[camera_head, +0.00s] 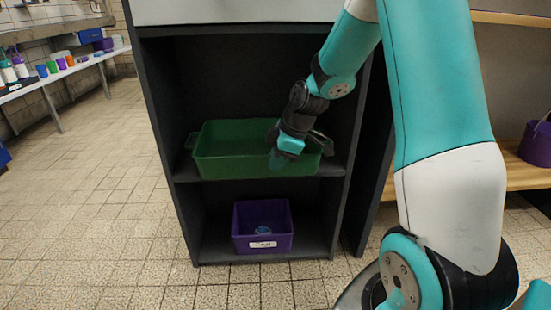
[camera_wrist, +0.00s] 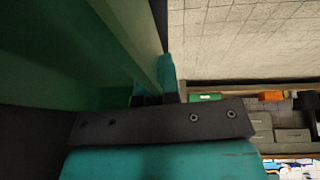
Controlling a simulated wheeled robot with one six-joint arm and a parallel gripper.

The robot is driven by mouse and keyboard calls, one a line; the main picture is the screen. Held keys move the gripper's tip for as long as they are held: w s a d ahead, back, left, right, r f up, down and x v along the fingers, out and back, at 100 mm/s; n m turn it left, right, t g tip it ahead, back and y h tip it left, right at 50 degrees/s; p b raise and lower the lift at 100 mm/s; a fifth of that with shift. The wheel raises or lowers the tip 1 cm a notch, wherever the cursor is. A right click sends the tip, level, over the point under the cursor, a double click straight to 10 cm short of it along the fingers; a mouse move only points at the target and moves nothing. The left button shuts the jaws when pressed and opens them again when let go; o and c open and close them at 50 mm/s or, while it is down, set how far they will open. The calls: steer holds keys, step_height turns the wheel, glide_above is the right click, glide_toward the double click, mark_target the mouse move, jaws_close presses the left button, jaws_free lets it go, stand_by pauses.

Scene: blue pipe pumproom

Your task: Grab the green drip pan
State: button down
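The green drip pan (camera_head: 228,166) is a wide, open tray on the middle shelf of a dark cabinet. My gripper (camera_head: 277,160) reaches down to the right half of the pan, at its front wall. In the wrist view, the pan's green wall (camera_wrist: 128,40) runs down between the teal fingertips of my gripper (camera_wrist: 155,88). The fingers sit close together on either side of this wall, shut on it. Part of the pan's right side and interior is hidden by my gripper.
The dark shelf board (camera_head: 215,178) bears the pan, with cabinet walls close on both sides. A purple bin (camera_head: 262,243) with a label stands on the lower shelf. Open tiled floor (camera_head: 85,215) lies to the left. Wooden shelving (camera_head: 520,177) stands at the right.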

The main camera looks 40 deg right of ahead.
steer(key=shift+s+a, duration=0.4)
steer(key=shift+s, duration=0.3)
steer(key=shift+s+a, duration=0.35)
steer(key=shift+s, duration=0.35)
steer(key=c, duration=1.3)
jaws_free()
steer(key=shift+a, duration=0.1)
steer(key=shift+o, duration=0.2)
steer(key=p+v, duration=0.9)
steer(key=v, duration=0.8)
steer(key=shift+r, duration=0.2)
steer(key=shift+o, duration=0.4)
